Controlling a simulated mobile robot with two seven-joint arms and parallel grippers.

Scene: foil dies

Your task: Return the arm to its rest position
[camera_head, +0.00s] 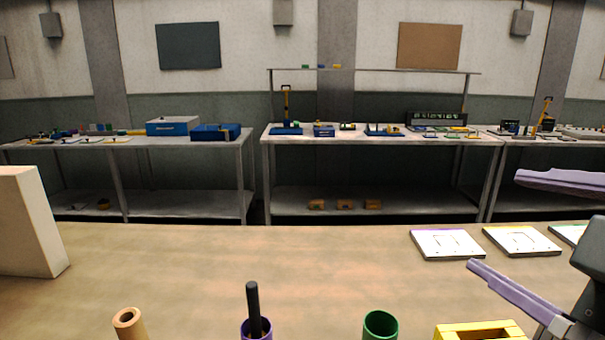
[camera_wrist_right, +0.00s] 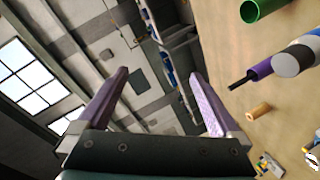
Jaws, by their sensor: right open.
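My right gripper (camera_head: 495,222) is at the right edge of the head view, above the table. Its two purple fingers are spread wide with nothing between them. In the right wrist view the same gripper (camera_wrist_right: 160,85) shows both fingers apart, with the room's wall and windows behind the gap. My left gripper is in neither view.
The wooden table (camera_head: 250,270) holds a purple cup (camera_head: 257,328) with a black rod (camera_head: 253,305), a green cup (camera_head: 381,325), a tan tube (camera_head: 129,322), a yellow box (camera_head: 480,331), white plates (camera_head: 447,244) and a cream block (camera_head: 28,222). Benches stand behind.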

